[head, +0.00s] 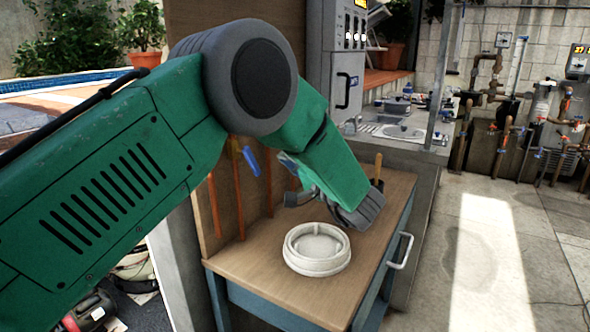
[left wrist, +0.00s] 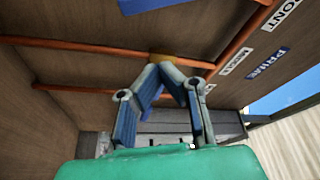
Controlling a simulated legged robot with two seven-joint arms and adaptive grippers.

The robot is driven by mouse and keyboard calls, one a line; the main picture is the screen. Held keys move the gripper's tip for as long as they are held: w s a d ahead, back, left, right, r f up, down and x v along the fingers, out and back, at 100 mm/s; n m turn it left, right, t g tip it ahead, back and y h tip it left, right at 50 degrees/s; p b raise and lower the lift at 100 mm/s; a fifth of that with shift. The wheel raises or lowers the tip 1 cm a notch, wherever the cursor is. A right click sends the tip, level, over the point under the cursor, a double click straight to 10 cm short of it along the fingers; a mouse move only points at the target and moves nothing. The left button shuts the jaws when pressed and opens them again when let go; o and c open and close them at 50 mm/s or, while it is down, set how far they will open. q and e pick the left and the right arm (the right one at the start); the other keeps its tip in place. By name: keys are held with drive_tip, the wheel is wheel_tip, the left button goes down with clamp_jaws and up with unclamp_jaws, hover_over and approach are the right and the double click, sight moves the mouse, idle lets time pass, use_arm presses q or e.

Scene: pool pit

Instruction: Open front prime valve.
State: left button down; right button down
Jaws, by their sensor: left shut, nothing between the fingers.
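An upright brown board (head: 240,110) carries copper-coloured pipes, with a blue valve handle (head: 249,161) in the head view. In the left wrist view, a white label ending in "ONT" (left wrist: 290,14) and a blue label reading "PRIME" (left wrist: 268,62) are beside the pipes. A brass-coloured fitting (left wrist: 165,57) on a pipe is partly hidden behind my left gripper (left wrist: 172,72). Its fingers are shut together and empty, close to the fitting; I cannot tell if they touch. In the head view my left arm hides most of that gripper. My right gripper is not in view.
A wooden-topped bench (head: 250,268) stands below the board, with a round white lid-like piece (head: 317,249) on it. A grey control box (head: 345,60) and a sink (head: 400,131) are behind. Open paved floor (head: 500,240) lies to the right.

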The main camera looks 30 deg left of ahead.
sight(252, 161)
use_arm(q)
drive_tip(key=a, duration=0.1)
drive_tip(key=s+a, duration=0.1)
drive_tip(key=a, duration=0.1)
drive_tip(key=a+f+b, duration=0.1)
drive_tip(key=shift+s+a+f, duration=0.1)
drive_tip(key=shift+s+a, duration=0.2)
drive_tip(key=shift+s, duration=0.1)
